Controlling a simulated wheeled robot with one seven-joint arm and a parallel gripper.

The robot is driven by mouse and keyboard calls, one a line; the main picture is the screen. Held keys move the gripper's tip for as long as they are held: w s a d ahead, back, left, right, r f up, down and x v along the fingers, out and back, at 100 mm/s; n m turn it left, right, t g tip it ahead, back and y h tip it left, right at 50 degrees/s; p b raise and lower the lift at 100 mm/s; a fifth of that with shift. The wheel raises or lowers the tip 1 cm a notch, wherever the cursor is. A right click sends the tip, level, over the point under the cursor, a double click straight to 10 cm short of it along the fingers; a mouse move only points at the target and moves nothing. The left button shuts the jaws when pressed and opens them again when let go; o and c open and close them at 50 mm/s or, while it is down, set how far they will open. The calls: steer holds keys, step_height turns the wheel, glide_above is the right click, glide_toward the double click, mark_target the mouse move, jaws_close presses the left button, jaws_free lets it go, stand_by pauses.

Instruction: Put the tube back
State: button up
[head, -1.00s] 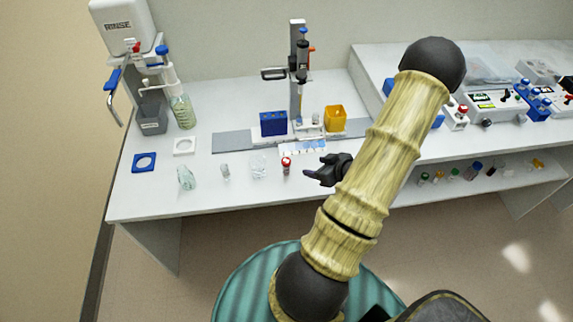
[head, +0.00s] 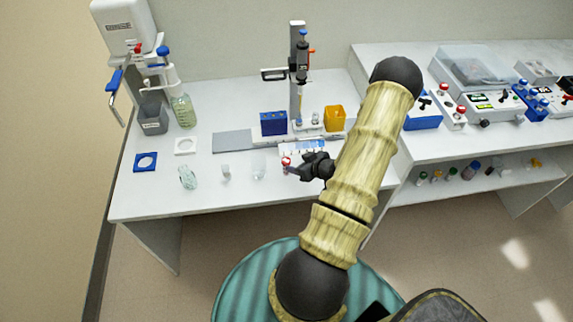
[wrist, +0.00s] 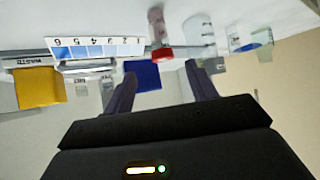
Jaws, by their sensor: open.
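A small tube with a red cap (head: 287,161) stands on the front part of the bench; its lower part is hard to make out. It also shows in the inverted wrist view (wrist: 162,54), between and beyond the fingertips. My gripper (head: 292,169) is open and right beside the tube, coming from the right; I cannot tell whether a finger touches it. In the wrist view my gripper's two fingers (wrist: 163,78) are apart with nothing clamped. A blue rack (head: 273,123) stands behind the tube, and a numbered strip (head: 300,147) lies between them.
A yellow waste bin (head: 334,118) and a vertical stand (head: 297,75) are at the back. Clear glassware (head: 259,170) and a small cup (head: 226,172) stand left of the tube. A rinse station (head: 130,30) is at far left. The bench's front edge runs close by.

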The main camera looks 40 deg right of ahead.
mark_target(287, 161)
steer(key=shift+x, duration=1.2)
steer(key=shift+w+a+f+p, duration=0.1)
steer(key=shift+w+f+p, duration=0.1)
steer(key=shift+w+p, duration=0.3)
steer(key=p+x, duration=0.1)
steer(key=x, duration=0.2)
steer(key=shift+w+a, duration=0.15)
steer(key=shift+w+f, duration=0.35)
steer(key=shift+c, duration=0.5)
steer(key=c, duration=1)
